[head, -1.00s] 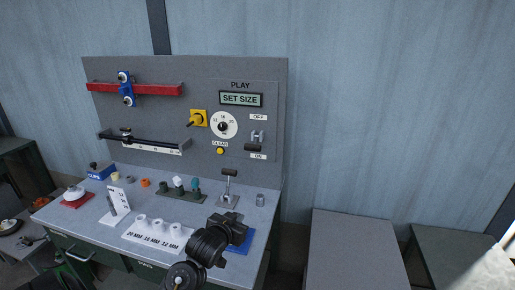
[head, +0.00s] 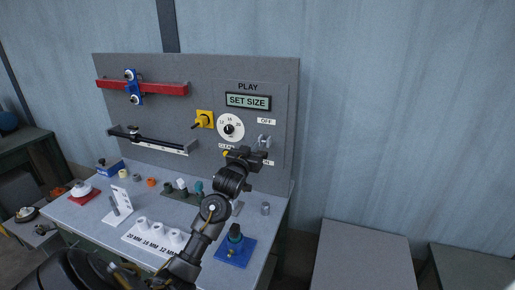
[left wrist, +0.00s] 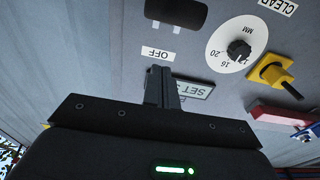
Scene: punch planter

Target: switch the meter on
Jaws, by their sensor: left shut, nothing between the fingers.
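The meter panel (head: 283,120) stands upright at the back of the bench, its display (head: 248,101) reading SET SIZE. Its switch (head: 264,140) has pale brackets below the OFF label (head: 266,121); the ON label is mostly hidden behind my left gripper (head: 262,154). That gripper is shut and empty, in front of the switch's lower part. In the left wrist view, turned upside down, the black switch handle (left wrist: 176,12) lies beyond the OFF label (left wrist: 158,53), and my shut fingers (left wrist: 160,90) appear apart from it. Contact is unclear in the head view. My right gripper is out of view.
On the bench are a white 20/16/12 MM holder (head: 152,241), a blue base (head: 236,254) with a dark green-topped piece, and a small grey cylinder (head: 265,208).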

